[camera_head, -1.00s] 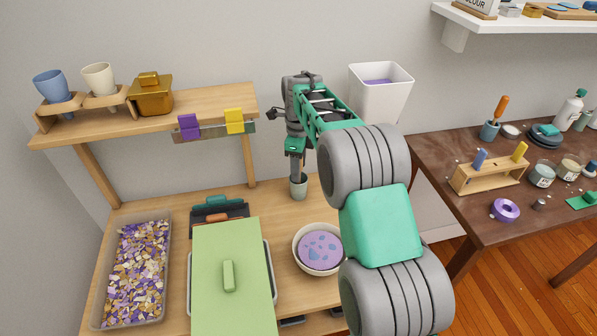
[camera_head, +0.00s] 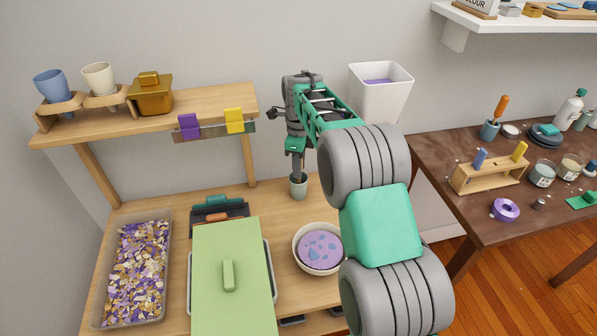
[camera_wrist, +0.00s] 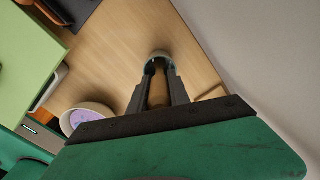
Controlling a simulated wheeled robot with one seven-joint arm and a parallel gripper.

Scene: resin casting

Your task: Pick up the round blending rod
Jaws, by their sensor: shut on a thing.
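My gripper (camera_head: 298,168) is just above a small grey-green cup (camera_head: 298,187) at the back of the wooden bench. In the wrist view, my gripper (camera_wrist: 159,68) is shut on a brown rod, the round blending rod (camera_wrist: 158,95), which lies between its two dark fingers. The rod runs down toward the cup (camera_wrist: 159,56). A short piece of it shows at the cup's mouth in the head view. Its lower end is hidden, so I cannot tell whether it is still inside the cup.
A white bowl (camera_head: 298,254) with a purple, blue-spotted disc stands in front of the cup. A green-lidded box (camera_head: 210,262) and a tray of chips (camera_head: 105,298) are to the left. A raised shelf (camera_head: 200,104) stands behind. A white bin (camera_head: 372,103) is at right.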

